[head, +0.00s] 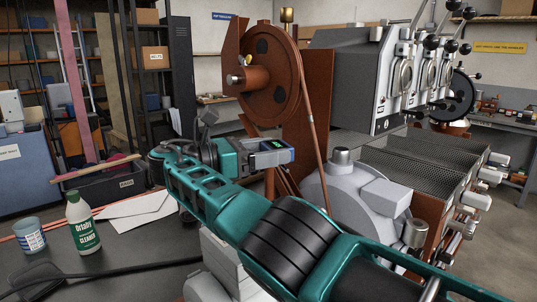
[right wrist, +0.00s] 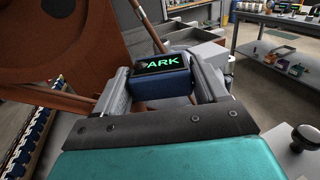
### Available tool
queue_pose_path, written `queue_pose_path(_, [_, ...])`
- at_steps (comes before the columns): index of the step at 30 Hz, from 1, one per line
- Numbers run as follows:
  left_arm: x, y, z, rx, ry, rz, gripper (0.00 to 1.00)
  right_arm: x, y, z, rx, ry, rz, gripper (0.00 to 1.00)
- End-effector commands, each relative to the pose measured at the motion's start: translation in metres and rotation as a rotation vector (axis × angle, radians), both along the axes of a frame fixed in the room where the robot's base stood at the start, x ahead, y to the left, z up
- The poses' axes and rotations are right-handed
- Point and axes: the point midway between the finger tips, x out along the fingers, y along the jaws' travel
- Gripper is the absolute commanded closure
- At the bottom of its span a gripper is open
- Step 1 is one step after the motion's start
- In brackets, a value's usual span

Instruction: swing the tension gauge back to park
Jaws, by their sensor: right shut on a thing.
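The tension gauge (head: 270,157) is a small dark-blue block with a lit display, in front of the brown pulley wheel (head: 272,78). In the right wrist view the gauge (right wrist: 163,80) sits between the two grey fingers of my right gripper (right wrist: 165,72), which is shut on it. Its display shows green letters reading "ARK", with the first letter partly hidden or cut off. My right arm comes in from the lower right of the head view, and its hand reaches right towards the gauge. The gauge's mount is hidden. My left gripper is not in view.
A brown belt or rod (head: 312,120) runs down just right of the gauge. A grey rounded motor housing (head: 335,190) stands below it. The roaster (head: 350,75) is at the right. A cleaner bottle (head: 82,222) and a cup (head: 30,235) stand on the dark table at left.

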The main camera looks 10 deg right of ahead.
Motion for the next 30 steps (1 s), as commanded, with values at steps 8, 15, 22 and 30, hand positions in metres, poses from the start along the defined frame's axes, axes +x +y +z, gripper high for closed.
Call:
queue_pose_path(8, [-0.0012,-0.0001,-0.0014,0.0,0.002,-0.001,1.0,0.0006,-0.0006,0.0,0.001,0.0,0.0,0.83])
queue_pose_path(15, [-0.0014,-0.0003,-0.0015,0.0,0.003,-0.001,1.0,0.0005,-0.0009,0.0,0.001,0.001,-0.001,0.23])
queue_pose_path(22, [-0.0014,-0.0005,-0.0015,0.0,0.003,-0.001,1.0,0.0002,-0.0004,0.0,0.0,0.001,-0.001,0.19])
queue_pose_path(30, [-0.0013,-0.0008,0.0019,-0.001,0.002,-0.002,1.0,0.0015,-0.0032,0.0008,0.0,0.001,-0.002,0.19])
